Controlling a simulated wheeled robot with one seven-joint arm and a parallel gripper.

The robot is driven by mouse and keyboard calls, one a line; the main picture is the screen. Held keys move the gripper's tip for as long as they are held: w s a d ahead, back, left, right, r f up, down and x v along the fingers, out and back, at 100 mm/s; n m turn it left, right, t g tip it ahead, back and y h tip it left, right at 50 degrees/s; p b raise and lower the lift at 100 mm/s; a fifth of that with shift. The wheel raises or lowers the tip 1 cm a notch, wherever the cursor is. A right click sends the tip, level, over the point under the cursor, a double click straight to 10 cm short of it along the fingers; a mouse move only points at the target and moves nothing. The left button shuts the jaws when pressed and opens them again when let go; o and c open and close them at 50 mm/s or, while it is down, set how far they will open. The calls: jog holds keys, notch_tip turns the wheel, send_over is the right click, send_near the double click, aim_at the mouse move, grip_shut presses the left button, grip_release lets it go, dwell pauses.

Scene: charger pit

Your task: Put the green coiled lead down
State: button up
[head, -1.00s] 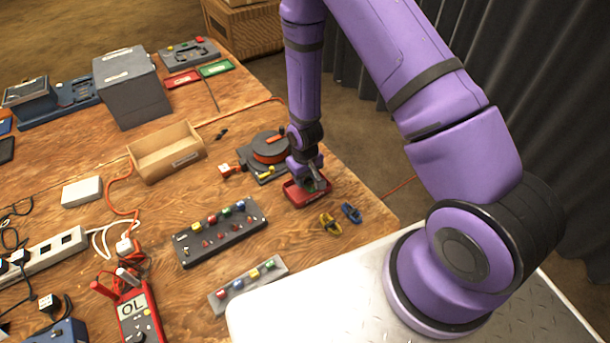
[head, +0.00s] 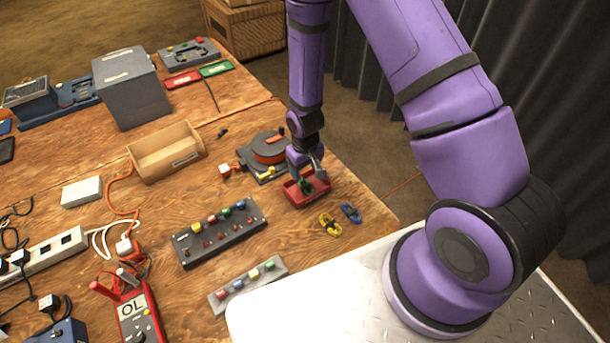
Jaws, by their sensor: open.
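The green coiled lead (head: 306,187) lies in the small red tray (head: 295,200) near the table's right edge. My gripper (head: 306,174) is open just above the tray, with its fingers over the lead. The gripper covers part of the lead, and I cannot tell whether a finger still touches it. A yellow coiled lead (head: 330,225) and a blue coiled lead (head: 351,213) lie on the wood in front of the tray.
An orange cable reel (head: 268,150) on a dark base stands behind and left of the tray. An open wooden box (head: 165,155), a dark panel with coloured sockets (head: 220,232) and a smaller grey socket strip (head: 248,284) lie to the left. Bare wood surrounds the yellow and blue leads.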

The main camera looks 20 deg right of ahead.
notch_tip(320, 180, up, 9)
notch_tip(320, 180, up, 14)
jog(key=t, duration=0.1)
send_over(305, 184)
jog(key=d, duration=0.2)
jog(key=s+d+r+m+t, duration=0.15)
jog(key=s+r, duration=0.35)
jog(key=r, duration=0.5)
jog(key=s+d+r+t, duration=0.1)
jog(key=s+r, duration=0.6)
jog(key=s, duration=0.2)
jog(key=s+d+r+t, duration=0.1)
jog(key=s+d+r, duration=0.1)
jog(key=s+r, duration=0.5)
jog(key=shift+s+d+r+m+t, duration=0.3)
jog(key=shift+s+r+m+t, duration=0.05)
jog(key=shift+s, duration=0.75)
jog(key=shift+a, duration=0.1)
